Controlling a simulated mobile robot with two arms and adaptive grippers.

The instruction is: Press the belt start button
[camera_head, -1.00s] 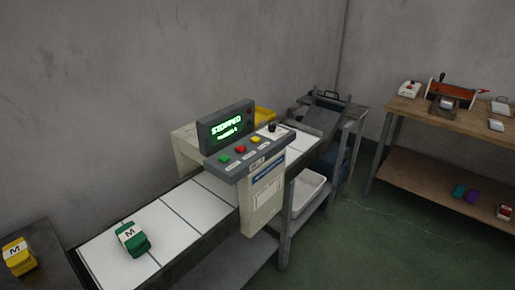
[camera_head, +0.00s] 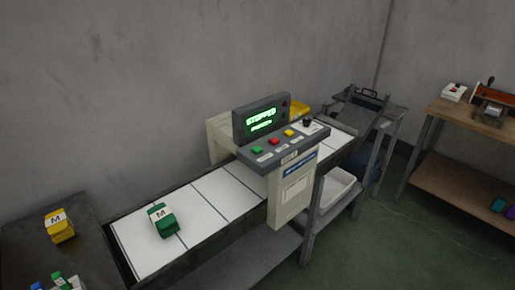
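The belt machine's control panel (camera_head: 283,147) stands over the belt, with a green button (camera_head: 257,150), a red button (camera_head: 273,141) and a yellow button (camera_head: 289,133) in a row, and a black knob (camera_head: 306,123) at the far end. The labels are too small to read. The display (camera_head: 261,118) above shows green text that reads STOPPED. A green bundle marked M (camera_head: 163,221) lies on the white belt (camera_head: 222,194), left of the machine. Neither of my grippers is in view.
A dark table (camera_head: 88,240) at the lower left holds a yellow bundle marked M (camera_head: 59,226) and small blue and green items (camera_head: 60,282). A white bin (camera_head: 338,187) sits under the belt's far end. A wooden bench (camera_head: 465,119) stands at the right.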

